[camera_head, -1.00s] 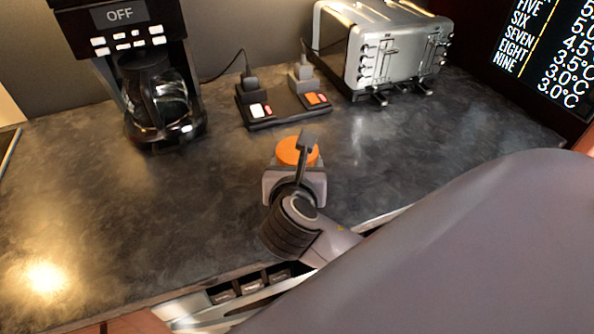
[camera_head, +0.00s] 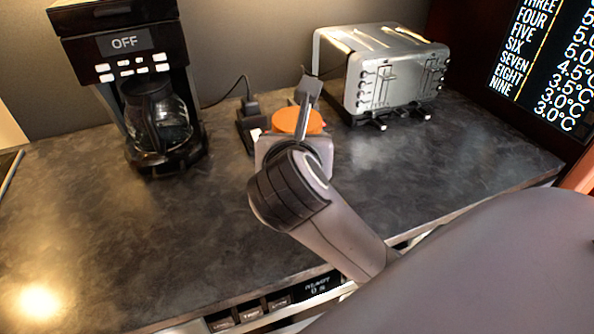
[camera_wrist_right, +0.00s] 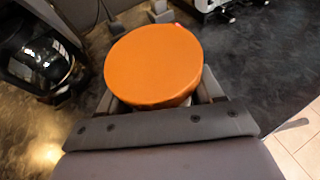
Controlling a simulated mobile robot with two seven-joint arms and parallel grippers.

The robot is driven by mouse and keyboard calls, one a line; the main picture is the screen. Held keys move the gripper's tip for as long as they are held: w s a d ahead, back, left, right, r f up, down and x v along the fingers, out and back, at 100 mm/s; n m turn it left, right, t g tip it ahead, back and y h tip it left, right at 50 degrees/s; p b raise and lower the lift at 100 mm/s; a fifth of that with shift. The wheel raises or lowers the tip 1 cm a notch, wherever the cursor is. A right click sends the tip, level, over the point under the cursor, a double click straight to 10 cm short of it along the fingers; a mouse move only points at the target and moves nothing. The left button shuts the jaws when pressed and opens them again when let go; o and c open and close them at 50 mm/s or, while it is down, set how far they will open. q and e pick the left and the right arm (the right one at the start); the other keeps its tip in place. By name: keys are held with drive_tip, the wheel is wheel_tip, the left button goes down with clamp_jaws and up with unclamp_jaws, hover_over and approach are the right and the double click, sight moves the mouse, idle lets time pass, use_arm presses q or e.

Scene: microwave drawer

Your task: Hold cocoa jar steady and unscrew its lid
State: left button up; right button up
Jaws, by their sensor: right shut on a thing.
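The cocoa jar's round orange lid (camera_head: 298,121) shows just beyond my right gripper (camera_head: 296,137) in the head view. In the right wrist view the lid (camera_wrist_right: 154,65) fills the upper middle, with the right gripper's fingers (camera_wrist_right: 160,100) on either side below it. The right gripper is shut on the jar, under the lid. Most of the jar body is hidden by the lid, the gripper and my wrist. The lid sits on the jar. My left gripper is not in view.
A coffee maker (camera_head: 125,60) with a glass carafe (camera_head: 160,120) stands at the left. A silver toaster (camera_head: 385,70) stands at the back right. A dark power strip (camera_head: 247,133) is partly hidden behind the gripper. The dark counter (camera_head: 110,235) is clear at front left and right.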

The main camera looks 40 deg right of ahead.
wheel_tip(320, 180, up, 9)
drive_tip(key=shift+f, duration=0.15)
idle(0.4)
drive_tip(key=o, duration=0.3)
drive_tip(key=c, duration=0.6)
